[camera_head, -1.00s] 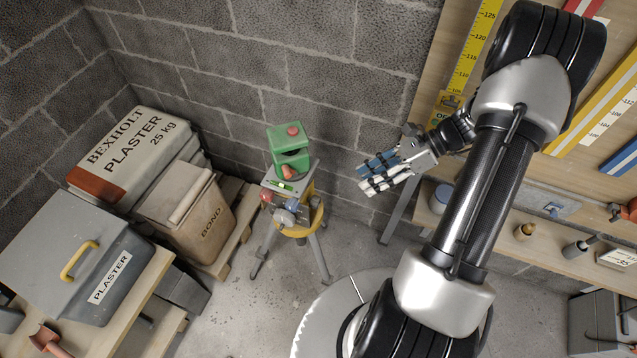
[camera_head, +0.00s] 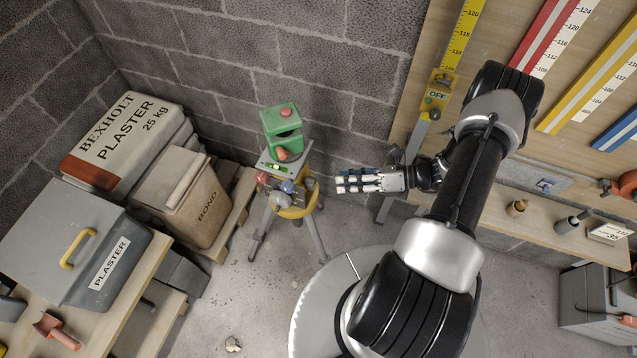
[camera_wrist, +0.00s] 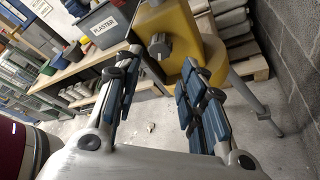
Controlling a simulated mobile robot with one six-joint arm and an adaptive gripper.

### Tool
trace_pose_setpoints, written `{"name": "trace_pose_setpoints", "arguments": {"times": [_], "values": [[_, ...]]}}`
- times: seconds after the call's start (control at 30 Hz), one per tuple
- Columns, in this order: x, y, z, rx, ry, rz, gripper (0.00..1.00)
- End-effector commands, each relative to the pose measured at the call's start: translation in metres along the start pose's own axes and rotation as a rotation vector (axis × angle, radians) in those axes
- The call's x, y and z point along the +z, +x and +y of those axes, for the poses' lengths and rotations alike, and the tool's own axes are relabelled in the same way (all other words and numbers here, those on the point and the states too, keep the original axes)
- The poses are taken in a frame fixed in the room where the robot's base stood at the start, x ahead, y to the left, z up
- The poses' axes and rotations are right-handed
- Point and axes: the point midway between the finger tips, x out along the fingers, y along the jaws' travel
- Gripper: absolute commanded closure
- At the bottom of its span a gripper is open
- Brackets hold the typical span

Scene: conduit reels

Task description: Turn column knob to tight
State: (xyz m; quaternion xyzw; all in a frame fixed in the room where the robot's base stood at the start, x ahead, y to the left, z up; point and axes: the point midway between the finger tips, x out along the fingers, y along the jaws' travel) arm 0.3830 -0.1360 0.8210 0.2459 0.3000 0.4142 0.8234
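A tripod with a yellow hub (camera_head: 294,211) stands on the floor near the wall. A green instrument (camera_head: 283,125) sits on top of it. Red (camera_head: 262,177), blue (camera_head: 288,187) and grey (camera_head: 281,201) knobs crowd its head; I cannot tell their settings. In the wrist view, a grey knob (camera_wrist: 160,45) stands out from the yellow body (camera_wrist: 182,22) beyond my fingers. My gripper (camera_head: 342,183) is to the right of the tripod head, pointing left at it, apart from it. In the wrist view its fingers (camera_wrist: 160,70) are spread with nothing between them.
Plaster bags (camera_head: 128,138), a bond bucket (camera_head: 190,200) and a grey plaster box (camera_head: 75,245) stand left of the tripod. A wooden board with a yellow level (camera_head: 465,40) and a shelf (camera_head: 530,225) are at right.

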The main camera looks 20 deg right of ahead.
Motion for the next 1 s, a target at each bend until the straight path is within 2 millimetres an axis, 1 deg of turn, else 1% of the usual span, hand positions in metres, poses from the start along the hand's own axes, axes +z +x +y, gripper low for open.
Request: {"name": "trace_pose_setpoints", "arguments": {"times": [0.03,0.2,0.3,0.4,0.57,0.83,0.87,1.0], "values": [[-0.002,0.013,0.000,0.005,0.002,0.003,0.62],[-0.002,0.048,0.000,0.004,0.000,0.003,0.62],[-0.002,0.065,0.000,0.004,0.000,0.004,0.62],[-0.001,0.077,0.000,0.003,-0.001,0.003,0.62],[0.000,0.087,0.000,0.002,-0.001,0.001,0.62],[0.000,0.088,0.000,0.000,-0.001,0.000,0.62],[0.000,0.088,0.001,0.001,-0.001,0.000,0.63],[0.000,0.088,0.000,0.001,-0.001,0.000,0.72]]}}
